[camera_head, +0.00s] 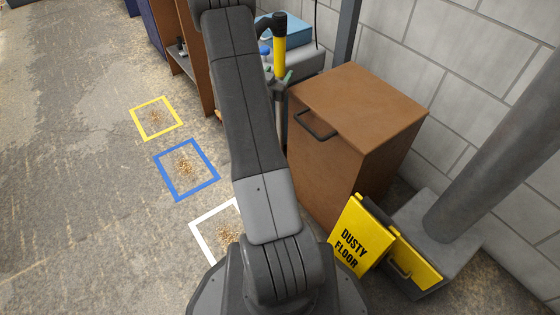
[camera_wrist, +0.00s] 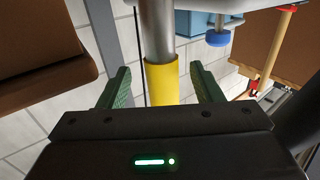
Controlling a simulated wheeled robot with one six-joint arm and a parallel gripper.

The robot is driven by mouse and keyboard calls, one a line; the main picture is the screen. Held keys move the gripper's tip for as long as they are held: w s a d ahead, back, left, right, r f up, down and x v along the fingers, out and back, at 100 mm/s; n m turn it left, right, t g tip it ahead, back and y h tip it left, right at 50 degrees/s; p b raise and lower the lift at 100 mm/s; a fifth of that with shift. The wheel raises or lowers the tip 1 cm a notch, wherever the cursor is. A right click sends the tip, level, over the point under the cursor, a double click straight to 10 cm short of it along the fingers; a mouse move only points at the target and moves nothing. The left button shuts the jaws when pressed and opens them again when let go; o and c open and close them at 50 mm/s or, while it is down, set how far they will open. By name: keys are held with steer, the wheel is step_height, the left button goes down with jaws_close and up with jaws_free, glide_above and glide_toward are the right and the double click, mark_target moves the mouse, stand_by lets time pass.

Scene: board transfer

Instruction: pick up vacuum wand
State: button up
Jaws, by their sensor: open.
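The vacuum wand (camera_head: 279,56) stands upright beyond my arm in the head view, with a black bent top and a yellow grip. In the wrist view its yellow grip (camera_wrist: 162,84) and grey tube lie between the two green fingers of my gripper (camera_wrist: 160,78). A gap shows on each side, so the fingers are apart from the wand. My gripper (camera_head: 281,84) is open and partly hidden by my arm in the head view. The wand's lower part is mostly hidden there.
A brown cabinet (camera_head: 352,118) with a dark handle stands right of the wand. A blue box (camera_head: 290,26) sits behind it. A yellow "dusty floor" sign (camera_head: 352,232) stands near a grey pillar (camera_head: 495,172). Floor at left is open, with yellow, blue and white outlined squares around debris.

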steer(key=b+x, duration=0.1)
steer(key=x, duration=0.3)
steer(key=shift+w+r, duration=0.15)
steer(key=shift+w, duration=0.2)
steer(key=c, duration=1)
steer(key=shift+r, duration=0.1)
steer(key=shift+c, duration=0.2)
